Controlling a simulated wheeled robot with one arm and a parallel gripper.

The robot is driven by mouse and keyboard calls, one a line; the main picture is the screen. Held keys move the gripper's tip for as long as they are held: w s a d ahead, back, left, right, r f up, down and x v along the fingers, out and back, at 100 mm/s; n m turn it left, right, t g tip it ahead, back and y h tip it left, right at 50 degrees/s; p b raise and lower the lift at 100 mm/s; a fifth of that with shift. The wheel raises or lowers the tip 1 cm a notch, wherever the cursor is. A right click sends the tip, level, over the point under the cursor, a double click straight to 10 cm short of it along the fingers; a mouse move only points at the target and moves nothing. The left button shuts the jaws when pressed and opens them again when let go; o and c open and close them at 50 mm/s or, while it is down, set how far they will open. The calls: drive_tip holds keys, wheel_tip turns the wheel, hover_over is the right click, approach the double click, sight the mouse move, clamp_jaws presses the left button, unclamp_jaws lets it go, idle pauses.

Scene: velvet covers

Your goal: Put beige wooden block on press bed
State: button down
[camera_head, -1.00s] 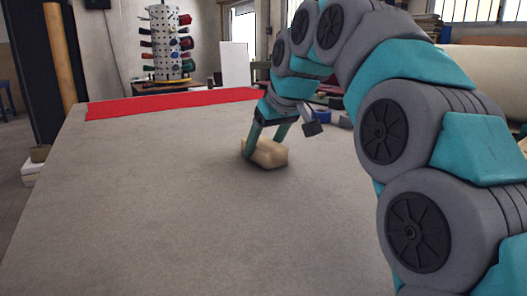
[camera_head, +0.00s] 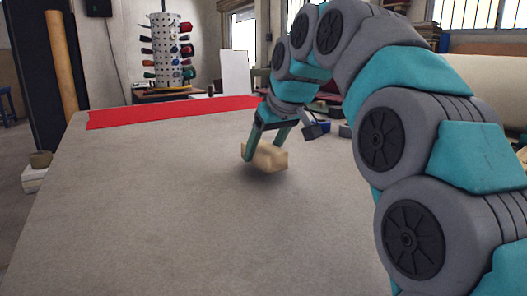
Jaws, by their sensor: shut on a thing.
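The beige wooden block (camera_head: 267,157) is between the fingers of my gripper (camera_head: 263,152), near the middle of the large grey table (camera_head: 170,200). My gripper points down and is shut on the block. A shadow shows under the block, and it seems to be held just above the surface. My arm comes in from the right and hides part of the table's right side. I cannot make out which thing is the press bed.
A red strip of cloth (camera_head: 170,110) lies along the table's far edge. A blue object (camera_head: 345,130) lies behind my gripper on the right. The left and front of the table are clear.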

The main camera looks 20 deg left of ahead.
drive_tip(key=shift+r, duration=0.85)
drive_tip(key=s+d+b, duration=0.1)
drive_tip(key=s+d, duration=0.2)
drive_tip(key=s+d+r+b, duration=0.1)
drive_tip(key=s+d, duration=0.2)
drive_tip(key=s, duration=0.1)
drive_tip(key=s+d+b, duration=0.1)
drive_tip(key=s+d, duration=0.2)
drive_tip(key=s, duration=0.1)
drive_tip(key=shift+s+d+r, duration=0.1)
drive_tip(key=shift+d+r, duration=0.1)
drive_tip(key=shift+r, duration=0.05)
drive_tip(key=shift+s+d, duration=0.5)
drive_tip(key=shift+s, duration=0.05)
